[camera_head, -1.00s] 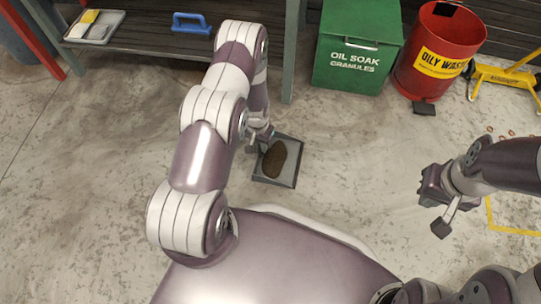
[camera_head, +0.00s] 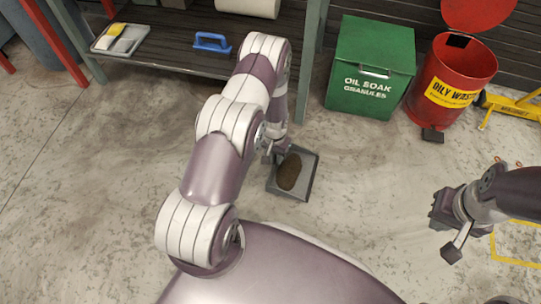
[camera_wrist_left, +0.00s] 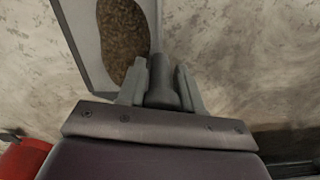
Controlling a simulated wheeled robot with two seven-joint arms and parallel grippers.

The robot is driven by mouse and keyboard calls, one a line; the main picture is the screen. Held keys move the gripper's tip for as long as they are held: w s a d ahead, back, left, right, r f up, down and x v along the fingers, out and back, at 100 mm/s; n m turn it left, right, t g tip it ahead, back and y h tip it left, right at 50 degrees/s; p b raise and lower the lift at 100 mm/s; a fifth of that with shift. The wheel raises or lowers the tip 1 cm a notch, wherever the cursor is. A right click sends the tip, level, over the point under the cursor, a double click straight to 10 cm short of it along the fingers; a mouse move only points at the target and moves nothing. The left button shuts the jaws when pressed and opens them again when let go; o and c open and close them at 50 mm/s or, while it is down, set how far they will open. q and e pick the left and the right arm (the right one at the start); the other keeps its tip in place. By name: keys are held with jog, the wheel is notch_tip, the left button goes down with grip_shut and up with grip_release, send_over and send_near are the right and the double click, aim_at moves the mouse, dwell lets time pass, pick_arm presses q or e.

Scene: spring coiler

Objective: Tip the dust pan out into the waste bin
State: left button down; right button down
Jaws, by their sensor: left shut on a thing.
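A grey dust pan (camera_head: 306,174) holds a brown heap of granules (camera_head: 289,171) and looks level over the floor. My left gripper (camera_head: 276,150) is shut on its handle. In the left wrist view both fingers (camera_wrist_left: 160,85) close around the grey handle, with the pan (camera_wrist_left: 86,30) and its granules beyond. The red waste bin (camera_head: 420,95), labelled oily waste, stands at the back right with its lid (camera_head: 475,12) raised. The pan is well apart from it. My right gripper (camera_head: 447,228) is over the floor at the right; its jaw opening is unclear.
A green box (camera_head: 365,100) of oil soak granules stands left of the bin. A bench with a lower shelf (camera_head: 170,60) holds a blue-handled tool (camera_head: 211,42) and a tray (camera_head: 103,48). A yellow wheeled frame (camera_head: 510,105) stands right of the bin. The middle floor is clear.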

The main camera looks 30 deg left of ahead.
pick_arm(q)
jog(key=w+d+r+h+p, duration=0.1)
jog(key=w+d+r+p, duration=0.3)
jog(key=d+r, duration=0.3)
jog(key=shift+w+d+h, duration=0.4)
jog(key=shift+w+d, duration=0.2)
jog(key=shift+d, duration=0.4)
jog(key=shift+r, duration=0.1)
